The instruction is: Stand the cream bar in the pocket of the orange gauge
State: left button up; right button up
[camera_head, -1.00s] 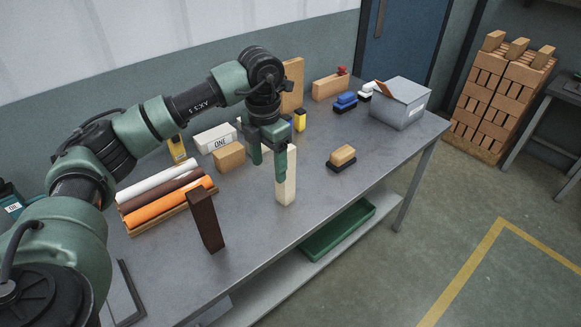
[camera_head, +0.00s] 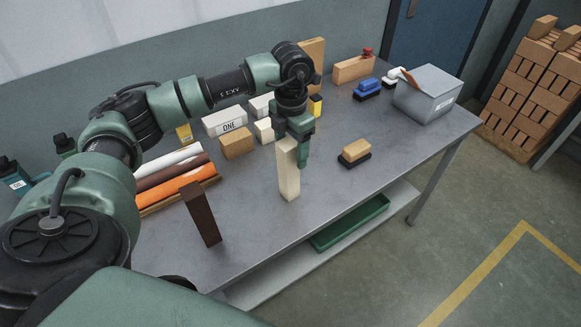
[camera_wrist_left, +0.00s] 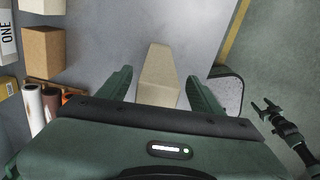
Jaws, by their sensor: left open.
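The cream bar (camera_head: 289,178) stands upright on the grey table, near its front edge. My left gripper (camera_head: 293,150) is at the bar's upper end, pointing down. In the left wrist view, its fingers (camera_wrist_left: 159,88) are open on either side of the cream bar (camera_wrist_left: 158,72), with a gap visible on each side. I cannot make out an orange gauge or its pocket in either view. In the left wrist view a small dark gripper (camera_wrist_left: 268,108), apparently my right one, hangs over the floor at right; its jaws are too small to judge.
A dark brown block (camera_head: 201,213) stands to the left of the bar. Rolls, one an orange roll (camera_head: 180,187), lie behind it. A brush-like block (camera_head: 355,153) lies to the right. A grey box (camera_head: 428,95) stands at the far right end. A green tray (camera_head: 350,222) is on the lower shelf.

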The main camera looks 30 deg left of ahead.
aim_at(289, 171)
pick_arm(q)
notch_tip(289, 171, down, 2)
jog(key=shift+a+f+p, duration=0.15)
jog(key=shift+f+p, duration=0.1)
jog(key=shift+p, duration=0.05)
jog(key=shift+f, duration=0.35)
grip_shut()
pick_arm(e)
jog(key=shift+w+r, duration=0.7)
jog(key=shift+w, duration=0.05)
pick_arm(q)
jog(key=shift+r, duration=0.15)
